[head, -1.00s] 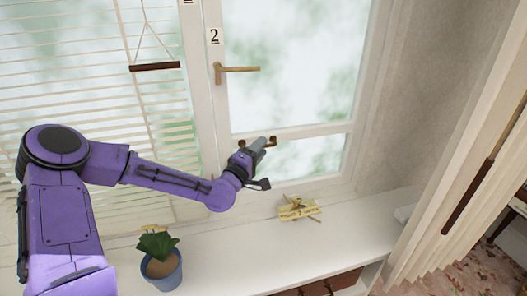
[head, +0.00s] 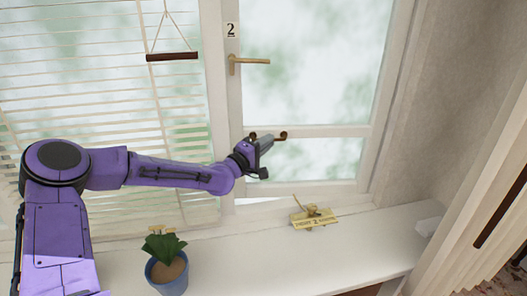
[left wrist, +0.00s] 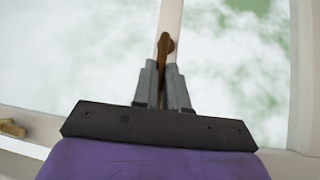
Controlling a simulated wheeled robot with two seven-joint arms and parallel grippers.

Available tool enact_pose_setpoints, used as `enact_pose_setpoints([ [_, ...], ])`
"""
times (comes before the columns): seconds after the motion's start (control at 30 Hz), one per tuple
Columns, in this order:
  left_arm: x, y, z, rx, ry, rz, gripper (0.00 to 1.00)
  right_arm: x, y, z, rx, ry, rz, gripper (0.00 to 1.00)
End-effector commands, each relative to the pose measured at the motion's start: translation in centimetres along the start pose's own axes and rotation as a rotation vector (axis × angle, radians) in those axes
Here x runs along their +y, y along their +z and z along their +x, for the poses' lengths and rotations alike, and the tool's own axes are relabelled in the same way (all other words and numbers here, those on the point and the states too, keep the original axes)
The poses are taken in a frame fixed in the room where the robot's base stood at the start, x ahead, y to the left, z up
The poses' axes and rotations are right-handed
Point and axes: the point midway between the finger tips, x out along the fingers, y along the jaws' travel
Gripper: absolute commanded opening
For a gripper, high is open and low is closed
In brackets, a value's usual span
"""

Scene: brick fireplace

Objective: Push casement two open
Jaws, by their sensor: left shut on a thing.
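Casement two (head: 350,131) is a white-framed window with a "2" label (head: 232,30) on the frame at its left. Its brass lever handle (head: 250,61) lies horizontal. A brown pull handle (head: 283,135) is on its lower crossbar. My left gripper (head: 266,142) is at that crossbar, shut on the pull handle, whose brown end (left wrist: 166,44) shows between the fingers (left wrist: 164,82) in the left wrist view. The fingers hide the gripped part. A bright thin wedge shows under the casement's bottom edge, so it looks slightly ajar. My right gripper is not in view.
A brass fitting (head: 313,217) marked "2" lies on the white sill (head: 235,262). A blue-potted plant (head: 168,277) stands below my left arm. A slatted blind (head: 95,90) with a dark pull bar (head: 172,57) hangs at left. A curtain (head: 470,215) hangs at right.

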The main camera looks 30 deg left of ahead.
Motion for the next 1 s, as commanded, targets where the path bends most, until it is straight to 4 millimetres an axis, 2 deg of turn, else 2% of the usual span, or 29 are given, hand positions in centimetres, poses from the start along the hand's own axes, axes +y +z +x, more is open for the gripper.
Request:
enact_pose_setpoints([
  [0.1,0.3,0.3,0.0,-0.009,0.003,0.004,0.0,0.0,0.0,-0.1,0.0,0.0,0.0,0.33],
  [0.13,0.3,0.3,0.0,-0.008,0.003,0.004,0.19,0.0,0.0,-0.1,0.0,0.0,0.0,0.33],
  [0.2,0.3,0.2,-0.1,-0.006,0.003,0.005,0.38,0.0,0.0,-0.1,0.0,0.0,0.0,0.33],
  [0.57,0.2,-0.5,-1.0,0.007,0.001,0.004,0.38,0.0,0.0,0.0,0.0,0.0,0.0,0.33],
  [0.87,0.5,-0.1,-5.6,0.004,0.006,0.0,0.38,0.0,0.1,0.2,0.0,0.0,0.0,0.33],
  [0.9,1.4,-0.2,-6.2,0.002,0.002,0.005,0.38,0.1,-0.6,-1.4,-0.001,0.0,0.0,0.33],
  [1.0,1.4,-0.1,-7.9,0.0,0.0,0.005,0.38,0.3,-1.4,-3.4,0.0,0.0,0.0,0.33],
])
